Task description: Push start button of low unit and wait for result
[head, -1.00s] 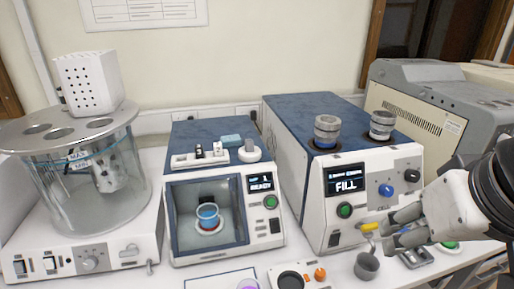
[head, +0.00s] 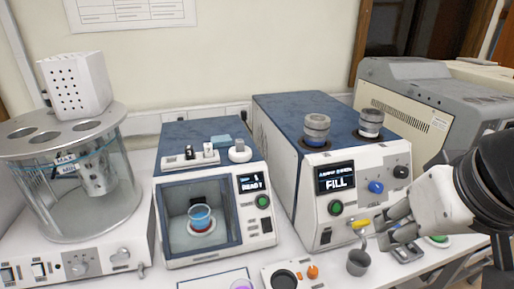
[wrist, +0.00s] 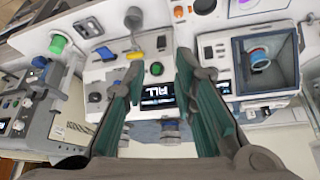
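A low boxy unit (head: 210,255) with a blue top stands mid-bench. Its screen (head: 250,184) reads READY, with a round green button (head: 262,202) below it. A glass cup (head: 201,217) with blue and red in it stands in its windowed chamber. To its right, a taller blue-topped unit (head: 310,230) has a screen (head: 336,180) reading FILL and a green button (head: 336,207). My gripper (head: 384,227) is in front of this taller unit, right of its green button. In the wrist view my gripper (wrist: 160,66) is open, its fingers apart with nothing between them.
A yellow-handled spout (head: 361,225) and a grey cup (head: 358,262) stand near my fingers. A glass bath (head: 85,190) is at the far left. A small device with an orange knob (head: 312,271) sits in front. A large grey machine (head: 430,100) is at the back right.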

